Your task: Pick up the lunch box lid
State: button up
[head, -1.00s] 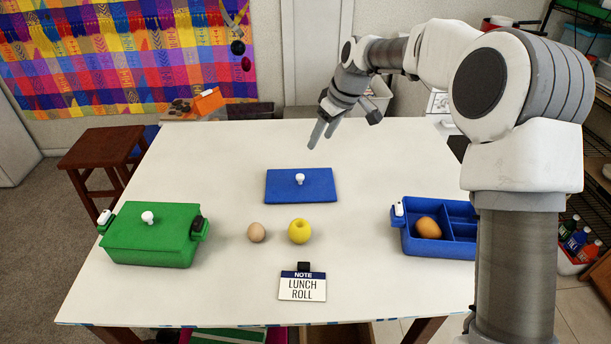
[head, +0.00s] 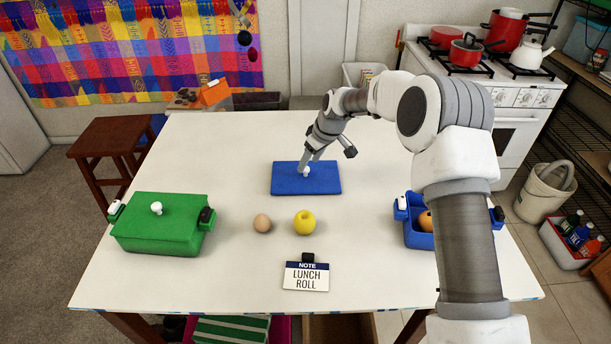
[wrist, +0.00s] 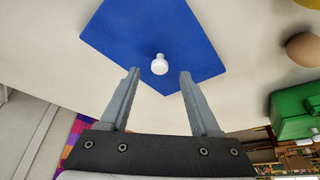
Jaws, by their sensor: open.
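The blue lunch box lid (head: 326,180) lies flat on the white table, with a white knob on top. In the wrist view the lid (wrist: 140,40) and its white knob (wrist: 160,65) are in front of my fingers. My gripper (head: 307,172) is open above the lid, close to the knob. In the wrist view my gripper (wrist: 158,72) has the knob roughly midway between its fingertips; I cannot tell its exact height over it. The blue open lunch box (head: 412,232) is at the right with an orange-brown item (head: 425,221) in it, partly hidden by my arm.
A green lidded box (head: 160,237) stands at the left. A brown egg (head: 262,223), a yellow apple-like fruit (head: 305,222) and a "LUNCH ROLL" note (head: 306,276) are in front of the lid. The table behind the lid is clear.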

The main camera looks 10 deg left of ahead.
aim_at(307, 169)
jog(key=shift+x, duration=1.6)
grip_shut()
